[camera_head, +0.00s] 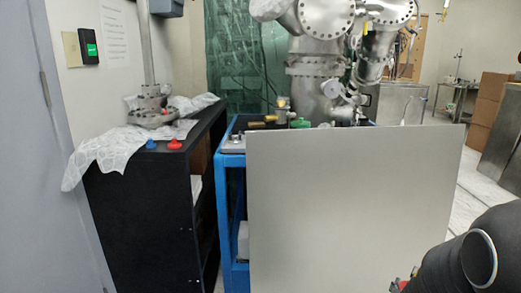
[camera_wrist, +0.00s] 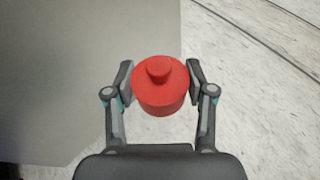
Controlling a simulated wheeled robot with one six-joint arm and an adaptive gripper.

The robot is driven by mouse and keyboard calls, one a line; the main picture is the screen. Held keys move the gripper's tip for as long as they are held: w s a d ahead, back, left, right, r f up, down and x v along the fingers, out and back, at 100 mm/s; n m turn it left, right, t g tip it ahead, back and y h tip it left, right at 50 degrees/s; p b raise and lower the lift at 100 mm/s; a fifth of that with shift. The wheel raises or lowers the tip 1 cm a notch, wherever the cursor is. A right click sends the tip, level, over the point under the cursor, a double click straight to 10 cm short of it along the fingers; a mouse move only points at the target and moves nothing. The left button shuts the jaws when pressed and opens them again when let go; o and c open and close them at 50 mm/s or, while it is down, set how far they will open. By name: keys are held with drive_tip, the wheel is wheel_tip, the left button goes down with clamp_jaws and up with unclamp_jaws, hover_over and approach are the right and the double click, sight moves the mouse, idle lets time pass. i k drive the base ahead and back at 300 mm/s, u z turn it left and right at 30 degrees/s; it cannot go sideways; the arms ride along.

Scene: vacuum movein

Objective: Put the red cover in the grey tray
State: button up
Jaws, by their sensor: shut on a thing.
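My gripper (camera_wrist: 160,84) is shut on the red cover (camera_wrist: 160,97), a round piece with a small knob on top. The fingers hold it from both sides, above the floor. In the head view my arm is at the lower right, and a little red shows beside it at the bottom edge. Another small red piece (camera_head: 175,145) sits on the black shelf at the left; I cannot tell if it is the same kind of cover. A small grey tray-like thing (camera_head: 232,144) lies on the blue cart's near left corner; I cannot tell if it is the grey tray.
A large grey panel (camera_head: 350,215) stands in front of the blue cart (camera_head: 229,205) and hides much of it. A blue piece (camera_head: 151,145) and plastic sheeting lie on the black shelf (camera_head: 140,215). Metal vacuum chambers (camera_head: 318,75) rise behind the panel.

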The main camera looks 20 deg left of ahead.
sight(243, 144)
drive_tip(key=u, duration=0.75)
drive_tip(key=i, duration=0.3)
